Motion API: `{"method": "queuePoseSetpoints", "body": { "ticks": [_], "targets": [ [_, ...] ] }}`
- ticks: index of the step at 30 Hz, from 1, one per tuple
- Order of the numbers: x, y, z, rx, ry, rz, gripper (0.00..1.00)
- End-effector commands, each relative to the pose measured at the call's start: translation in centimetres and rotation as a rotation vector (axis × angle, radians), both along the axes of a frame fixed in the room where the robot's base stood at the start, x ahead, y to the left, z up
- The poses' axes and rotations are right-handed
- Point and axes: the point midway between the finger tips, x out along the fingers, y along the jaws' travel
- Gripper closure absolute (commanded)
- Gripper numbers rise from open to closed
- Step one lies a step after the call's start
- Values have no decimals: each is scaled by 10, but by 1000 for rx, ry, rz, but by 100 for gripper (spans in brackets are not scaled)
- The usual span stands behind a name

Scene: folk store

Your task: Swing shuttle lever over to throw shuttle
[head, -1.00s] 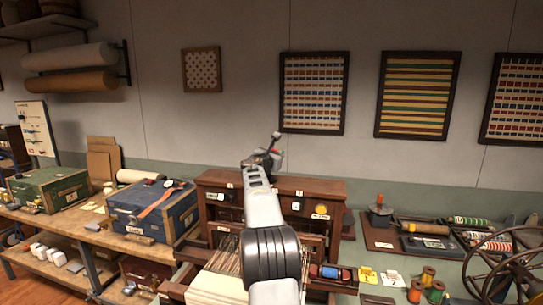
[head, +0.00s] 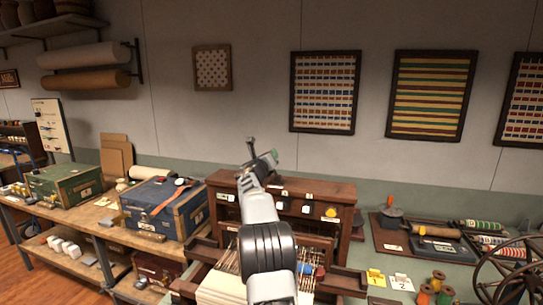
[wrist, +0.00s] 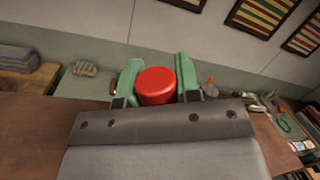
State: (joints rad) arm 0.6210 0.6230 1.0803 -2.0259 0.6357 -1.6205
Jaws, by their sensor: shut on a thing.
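My gripper (head: 264,160) is raised above the wooden loom cabinet, against the wall in the head view. In the wrist view its green fingers (wrist: 158,80) are shut on a round red knob (wrist: 156,84), one finger at each side. The knob's lower part and any lever shaft below it are hidden by the gripper's grey body. The dark wooden loom (head: 335,190) stands behind and below my arm, with pale threads at its front. A blue and red piece, probably the shuttle (head: 305,268), lies at the loom's front, partly beside my arm.
A blue case (head: 165,208) and a green case (head: 65,182) stand on the left bench. To the right are thread spools (head: 438,280), number cards (head: 376,278) and a dark spoked wheel (head: 510,285). The air around the gripper looks clear.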

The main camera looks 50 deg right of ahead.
Motion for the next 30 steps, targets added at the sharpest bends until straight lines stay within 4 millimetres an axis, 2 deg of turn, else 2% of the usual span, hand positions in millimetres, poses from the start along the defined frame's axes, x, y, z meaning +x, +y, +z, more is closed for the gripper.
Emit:
{"method": "queuePoseSetpoints", "body": {
  "ticks": [19, 20, 27, 30],
  "targets": [
    [4, 2, -5, -21, 49, 1, 100],
    [4, 2, -5, -21, 49, 1, 67],
    [5, 3, -3, -20, 43, 2, 44],
    [5, 3, -3, -20, 42, 3, 43]
  ]
}}
